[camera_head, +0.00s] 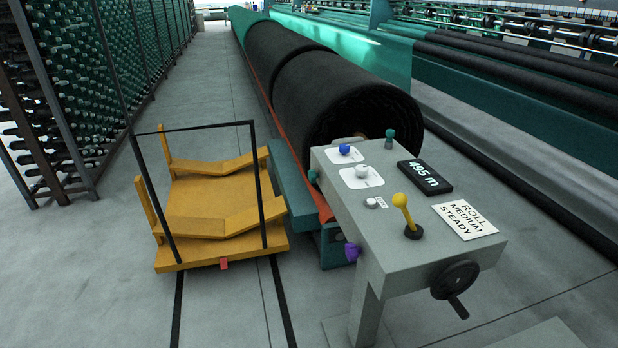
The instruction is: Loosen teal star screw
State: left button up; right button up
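A grey control console (400,236) stands at the right of the head view. A small teal knob (312,176) sticks out of its left side near the far end. A darker teal knob (390,136) stands upright on the far part of its top. Both are too small to tell which one is star-shaped, or how tight either sits. Neither of my grippers is in view, and nothing touches either teal knob.
The console also carries a purple knob (351,252), a blue knob (344,149), a white knob (362,171), a yellow lever (404,212) and a black handwheel (456,283). A yellow cart (205,252) stands left, near a large black roll (335,90). Floor at lower left is clear.

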aim_at(313, 176)
jog(key=i+j+z, duration=0.15)
jog(key=z, duration=0.7)
jog(key=i+j+z, duration=0.15)
jog(key=j+z, duration=0.3)
jog(key=j, duration=0.35)
jog(key=j+z, duration=0.45)
jog(key=j, duration=0.35)
jog(key=i, duration=0.05)
